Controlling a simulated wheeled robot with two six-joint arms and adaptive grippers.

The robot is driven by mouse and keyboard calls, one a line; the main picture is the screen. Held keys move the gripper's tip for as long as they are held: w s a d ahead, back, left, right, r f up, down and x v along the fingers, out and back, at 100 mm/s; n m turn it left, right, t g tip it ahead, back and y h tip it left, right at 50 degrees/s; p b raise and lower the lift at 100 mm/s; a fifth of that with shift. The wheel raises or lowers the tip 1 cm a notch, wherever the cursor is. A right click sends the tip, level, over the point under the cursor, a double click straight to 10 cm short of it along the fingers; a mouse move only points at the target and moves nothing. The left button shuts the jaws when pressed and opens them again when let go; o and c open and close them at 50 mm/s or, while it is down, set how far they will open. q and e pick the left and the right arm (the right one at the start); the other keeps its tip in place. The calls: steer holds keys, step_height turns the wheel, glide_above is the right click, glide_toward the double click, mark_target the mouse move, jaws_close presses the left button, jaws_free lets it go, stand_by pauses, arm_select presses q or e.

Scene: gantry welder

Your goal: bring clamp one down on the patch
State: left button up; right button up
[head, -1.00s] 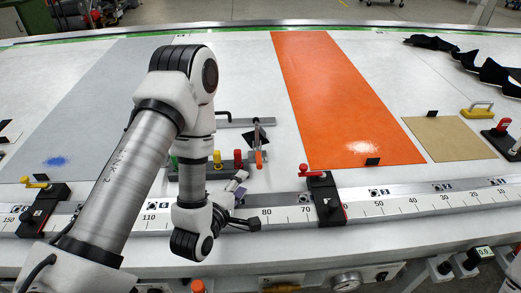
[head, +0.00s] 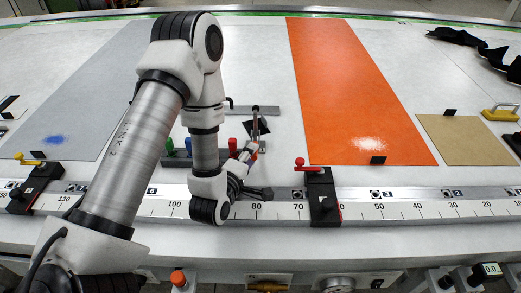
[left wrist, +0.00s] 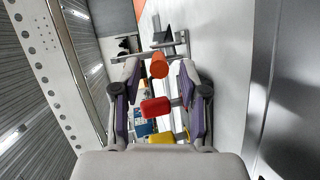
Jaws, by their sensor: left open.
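A metal toggle clamp (head: 255,122) with an orange-tipped handle stands on the table left of the orange sheet; I take it as clamp one, though no label is readable. A dark, diamond-shaped piece (head: 264,125), perhaps the patch, shows beside it. My left gripper (head: 250,152) is at the handle's near end. In the left wrist view the open left gripper (left wrist: 158,72) has the orange handle tip (left wrist: 158,65) between its purple-padded fingers, with gaps at both sides. Whether the clamp's pad touches the patch is unclear. My right gripper is not in view.
A red handle (left wrist: 155,107) and a yellow one (left wrist: 162,137) lie close below the orange tip in the left wrist view. A ruled rail (head: 400,208) with a black stop (head: 323,198) runs along the front. The orange sheet (head: 350,90) lies flat to the right.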

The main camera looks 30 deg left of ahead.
mark_target(255, 132)
arm_select(q)
steer(key=p+x, duration=0.2)
steer(key=x, duration=0.2)
steer(key=shift+w+d+r, duration=0.1)
steer(key=shift+w+d, duration=0.05)
steer(key=shift+w, duration=0.15)
steer(key=shift+w+f, duration=0.25)
steer(key=shift+w, duration=0.1)
steer(key=shift+s, duration=0.1)
steer(key=shift+c, duration=0.9)
jaws_close()
steer(key=shift+r, duration=0.15)
